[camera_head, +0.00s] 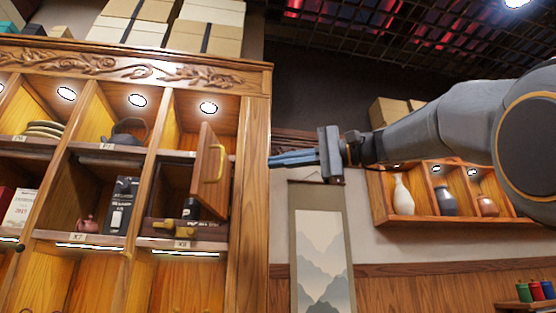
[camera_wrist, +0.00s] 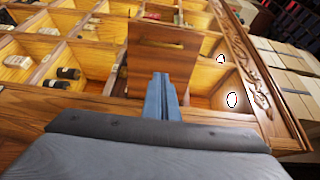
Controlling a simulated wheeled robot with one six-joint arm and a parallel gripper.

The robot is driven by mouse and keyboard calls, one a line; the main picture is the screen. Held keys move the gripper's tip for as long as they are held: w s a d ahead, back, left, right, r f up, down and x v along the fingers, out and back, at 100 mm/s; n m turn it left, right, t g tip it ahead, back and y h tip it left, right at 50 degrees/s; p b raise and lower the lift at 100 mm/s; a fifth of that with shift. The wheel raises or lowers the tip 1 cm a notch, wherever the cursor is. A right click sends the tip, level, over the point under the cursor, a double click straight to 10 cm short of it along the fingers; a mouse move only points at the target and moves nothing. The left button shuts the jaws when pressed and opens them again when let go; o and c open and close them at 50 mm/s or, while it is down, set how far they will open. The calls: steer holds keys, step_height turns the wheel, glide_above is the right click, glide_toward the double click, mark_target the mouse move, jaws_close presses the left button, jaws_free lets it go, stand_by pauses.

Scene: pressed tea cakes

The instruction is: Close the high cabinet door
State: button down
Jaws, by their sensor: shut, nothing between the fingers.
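The high cabinet door (camera_head: 208,172) is a small wooden door with a brass handle (camera_head: 220,163). It stands open, swung outward from a compartment in the right column of the wooden cabinet (camera_head: 255,170). My gripper (camera_head: 272,161) is shut and empty, to the right of the door and apart from it in the head view. In the wrist view the door (camera_wrist: 155,68) is beyond the shut fingers (camera_wrist: 161,78), with its handle (camera_wrist: 158,43) across its upper part. I cannot tell there whether the fingertips touch it. The door hides part of its compartment.
A teapot (camera_head: 125,131) and a black box (camera_head: 121,204) stand in neighbouring compartments. Boxes (camera_head: 205,38) are stacked on top. A scroll (camera_head: 322,250) and a wall shelf (camera_head: 400,221) with vases are at the right.

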steer(key=a+p, duration=0.4)
steer(key=a, duration=0.6)
steer(key=shift+s+a, duration=0.15)
steer(key=shift+a+f+t, duration=0.1)
steer(key=shift+t, duration=0.2)
